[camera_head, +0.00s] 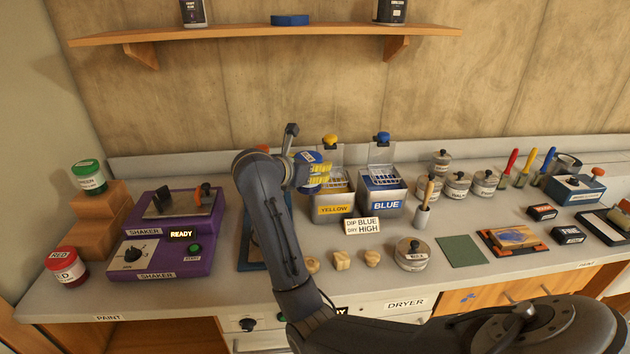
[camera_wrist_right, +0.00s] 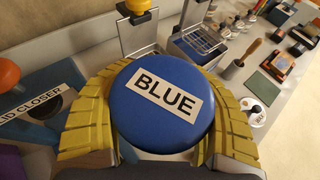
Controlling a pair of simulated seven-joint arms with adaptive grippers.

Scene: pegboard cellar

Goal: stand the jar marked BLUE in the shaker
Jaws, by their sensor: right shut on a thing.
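The jar marked BLUE has a blue lid (camera_wrist_right: 165,105) with a white label, seen from above in the right wrist view. Its blue edge also shows in the head view (camera_head: 306,157). My right gripper (camera_head: 318,175) has yellow fingers shut around the jar from both sides and holds it above the counter, in front of the paint bins. The jar's body is mostly hidden. The purple shaker (camera_head: 158,261) stands at the left, its display reading READY. The bed on its top, with dark clamp parts (camera_head: 175,203), holds no jar. My left gripper is out of view.
Left of the shaker are wooden steps (camera_head: 98,217), a green-lidded jar (camera_head: 88,177) and a red jar (camera_head: 66,267). The lid closer (camera_wrist_right: 35,108) sits between shaker and bins, partly behind my arm. YELLOW (camera_head: 334,208) and BLUE bins (camera_head: 386,205) stand behind.

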